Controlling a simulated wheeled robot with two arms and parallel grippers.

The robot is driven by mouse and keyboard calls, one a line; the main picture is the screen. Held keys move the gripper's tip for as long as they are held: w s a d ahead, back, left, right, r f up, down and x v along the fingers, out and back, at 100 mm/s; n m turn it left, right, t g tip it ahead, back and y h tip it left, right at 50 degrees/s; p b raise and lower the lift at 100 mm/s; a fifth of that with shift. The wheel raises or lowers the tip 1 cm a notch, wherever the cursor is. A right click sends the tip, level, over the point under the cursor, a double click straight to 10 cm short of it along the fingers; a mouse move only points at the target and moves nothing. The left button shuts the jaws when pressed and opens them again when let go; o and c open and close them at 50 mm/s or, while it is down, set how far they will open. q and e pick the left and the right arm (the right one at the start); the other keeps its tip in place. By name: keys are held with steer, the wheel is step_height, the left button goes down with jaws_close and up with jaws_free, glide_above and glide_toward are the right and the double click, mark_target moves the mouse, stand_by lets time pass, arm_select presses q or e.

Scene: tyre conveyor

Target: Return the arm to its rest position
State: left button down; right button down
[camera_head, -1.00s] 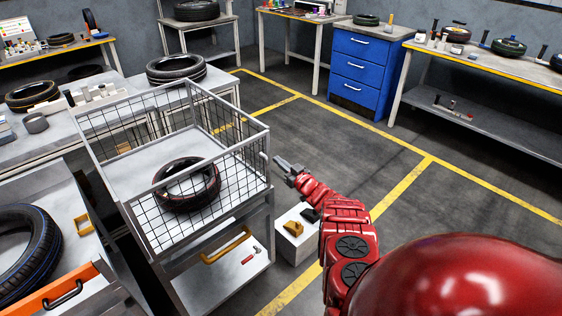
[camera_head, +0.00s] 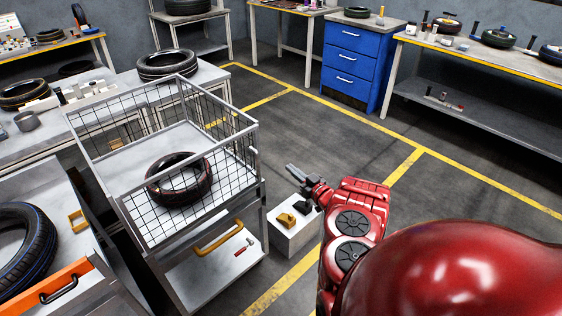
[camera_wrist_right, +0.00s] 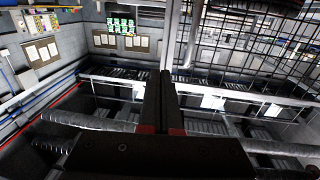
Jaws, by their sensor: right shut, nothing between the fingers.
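My red right arm reaches in from the lower right of the head view. Its dark right gripper (camera_head: 293,172) is shut and empty, in the air to the right of the wire basket cart (camera_head: 262,193). In the right wrist view the two fingers (camera_wrist_right: 168,78) lie together with nothing between them. A black tyre (camera_head: 179,180) with thin red marks lies inside the cart's basket, apart from the gripper. My left gripper is not in view.
A white box (camera_head: 295,238) with yellow and black pieces stands on the floor below my gripper. A blue drawer cabinet (camera_head: 345,68) and a workbench (camera_head: 480,62) stand at the back. A table with a blue-lined tyre (camera_head: 25,245) is at left.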

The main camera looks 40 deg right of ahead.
steer(key=shift+s, duration=0.35)
steer(key=shift+w, duration=0.1)
